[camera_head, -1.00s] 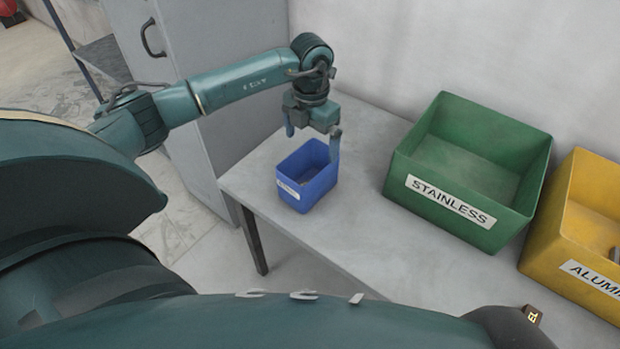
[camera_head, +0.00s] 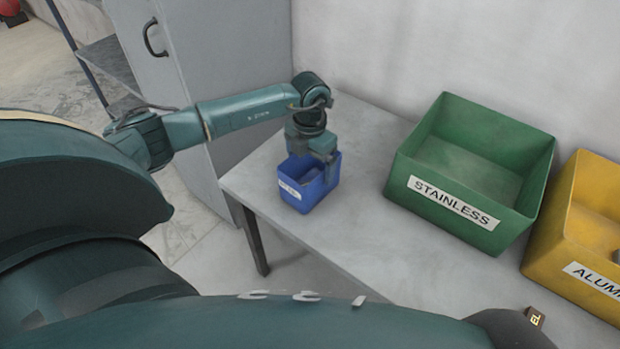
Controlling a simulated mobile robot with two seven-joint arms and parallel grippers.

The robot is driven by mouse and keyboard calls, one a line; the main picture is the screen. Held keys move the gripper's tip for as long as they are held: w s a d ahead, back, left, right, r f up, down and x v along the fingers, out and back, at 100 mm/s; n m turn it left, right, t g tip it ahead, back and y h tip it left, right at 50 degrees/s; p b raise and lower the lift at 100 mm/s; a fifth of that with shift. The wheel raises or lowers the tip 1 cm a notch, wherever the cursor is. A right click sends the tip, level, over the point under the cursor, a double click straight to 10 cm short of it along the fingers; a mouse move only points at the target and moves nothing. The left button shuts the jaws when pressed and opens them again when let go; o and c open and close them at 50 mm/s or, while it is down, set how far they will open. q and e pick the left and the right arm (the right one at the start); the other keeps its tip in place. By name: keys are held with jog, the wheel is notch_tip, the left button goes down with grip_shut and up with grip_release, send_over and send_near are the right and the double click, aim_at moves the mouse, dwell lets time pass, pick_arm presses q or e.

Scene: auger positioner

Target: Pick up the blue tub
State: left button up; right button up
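The blue tub (camera_head: 322,191) stands upright on the grey table near its left end, with a white label on its front-left side. Something greyish inside it is mostly hidden. My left gripper (camera_head: 314,168) is directly over the tub, pointing down, with its lower part at or below the rim. One finger shows inside the tub's right part; the other is not clear, so I cannot tell how far apart they are or whether they touch the tub. My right gripper is not in view.
A green bin (camera_head: 462,211) marked STAINLESS stands to the right on the table (camera_head: 375,240), with a yellow bin (camera_head: 560,246) beyond it. A grey cabinet (camera_head: 200,60) is at the left. Bare table lies between tub and green bin.

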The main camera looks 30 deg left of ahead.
pick_arm(q)
jog(key=c, duration=1)
jog(key=shift+c, duration=0.2)
jog(key=shift+r, duration=0.2)
